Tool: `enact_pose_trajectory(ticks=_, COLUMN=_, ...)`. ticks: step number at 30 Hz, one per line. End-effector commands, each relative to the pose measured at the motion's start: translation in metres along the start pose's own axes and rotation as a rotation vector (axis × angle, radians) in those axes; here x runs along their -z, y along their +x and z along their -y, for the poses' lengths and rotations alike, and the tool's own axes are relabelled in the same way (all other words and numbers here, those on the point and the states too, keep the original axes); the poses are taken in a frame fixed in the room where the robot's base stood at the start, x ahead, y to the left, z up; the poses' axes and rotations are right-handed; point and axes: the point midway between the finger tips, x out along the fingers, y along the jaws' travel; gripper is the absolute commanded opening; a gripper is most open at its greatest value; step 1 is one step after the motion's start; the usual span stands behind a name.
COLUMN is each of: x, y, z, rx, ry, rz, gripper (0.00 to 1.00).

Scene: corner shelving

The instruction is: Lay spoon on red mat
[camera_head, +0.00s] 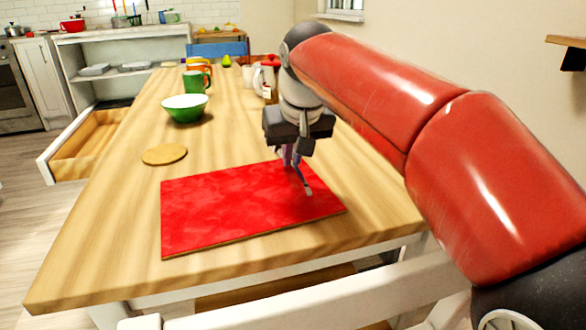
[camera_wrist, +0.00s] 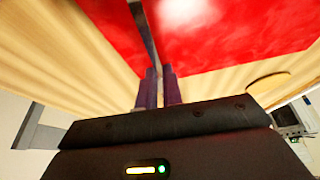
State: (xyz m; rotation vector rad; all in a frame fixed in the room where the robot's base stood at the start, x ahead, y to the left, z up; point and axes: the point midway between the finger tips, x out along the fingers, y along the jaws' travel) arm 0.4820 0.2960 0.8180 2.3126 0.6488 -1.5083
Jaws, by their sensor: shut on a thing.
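The red mat (camera_head: 222,213) lies flat on the wooden table and fills the upper part of the wrist view (camera_wrist: 235,40). My gripper (camera_head: 291,157) is above the mat's far right part. Its two purple fingers also show in the wrist view (camera_wrist: 160,82), shut on a thin grey spoon (camera_wrist: 144,30). The spoon (camera_head: 304,182) points down from the fingers over the mat. I cannot tell whether its lower end touches the mat. The part between the fingers is hidden.
A round wooden coaster (camera_head: 165,154) lies left of the mat. A green bowl (camera_head: 185,108), a green mug (camera_head: 193,82) and a white pitcher (camera_head: 262,80) stand farther back. An open drawer (camera_head: 85,145) is on the left. The table's front left is clear.

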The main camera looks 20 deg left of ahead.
Motion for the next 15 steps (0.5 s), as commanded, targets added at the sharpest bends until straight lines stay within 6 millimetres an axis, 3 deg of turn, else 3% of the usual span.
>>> enact_pose_trajectory(ticks=4, x=-0.009, y=0.018, z=0.000, rx=0.000, ry=0.000, rz=0.001, gripper=0.00)
enact_pose_trajectory(ticks=15, x=-0.010, y=0.022, z=0.000, rx=0.000, ry=0.000, rz=0.001, gripper=0.00)
